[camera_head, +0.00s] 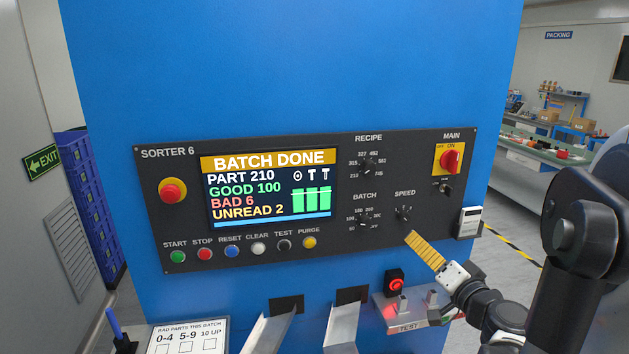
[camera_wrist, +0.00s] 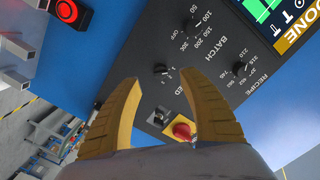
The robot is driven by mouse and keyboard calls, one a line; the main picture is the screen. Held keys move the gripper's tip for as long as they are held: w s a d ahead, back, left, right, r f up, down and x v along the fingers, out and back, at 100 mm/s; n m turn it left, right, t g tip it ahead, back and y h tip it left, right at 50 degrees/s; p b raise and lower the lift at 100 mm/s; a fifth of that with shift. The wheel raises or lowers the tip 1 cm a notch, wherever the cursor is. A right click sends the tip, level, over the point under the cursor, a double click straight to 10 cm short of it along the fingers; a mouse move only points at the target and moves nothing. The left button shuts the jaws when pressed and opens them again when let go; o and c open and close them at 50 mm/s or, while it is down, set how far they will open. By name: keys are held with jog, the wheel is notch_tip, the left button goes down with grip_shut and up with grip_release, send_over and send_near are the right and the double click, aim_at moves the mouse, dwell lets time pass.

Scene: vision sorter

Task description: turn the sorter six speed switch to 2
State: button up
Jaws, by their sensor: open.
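The sorter six panel (camera_head: 190,230) is dark grey on a blue cabinet. Its speed switch (camera_head: 404,213) is a small black knob at the lower right, below the SPEED label; the setting it points to is too small to read. My gripper (camera_head: 411,236) has yellow fingers and reaches up from the lower right, its tips just below the speed switch. In the wrist view my gripper (camera_wrist: 160,79) is open and empty, and the speed switch (camera_wrist: 160,69) shows between and just beyond the fingertips. I cannot tell whether they touch it. Part of the SPEED label is hidden by a finger.
The batch knob (camera_head: 364,221) is left of the speed switch, the recipe knob (camera_head: 367,166) above left. The red main switch (camera_head: 450,160) and a small toggle (camera_head: 445,189) are above right. A red-lit button box (camera_head: 394,284) and metal chutes (camera_head: 344,324) stick out below.

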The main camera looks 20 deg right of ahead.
aim_at(408, 220)
jog(key=shift+m+t+h, duration=0.3)
jog(key=x, duration=0.3)
jog(key=d+x, duration=0.1)
jog(key=x, duration=0.3)
jog(key=r+x, duration=0.1)
jog(key=x, duration=0.2)
jog(key=shift+d+r, duration=0.1)
jog(key=shift+d, duration=0.3)
grip_shut()
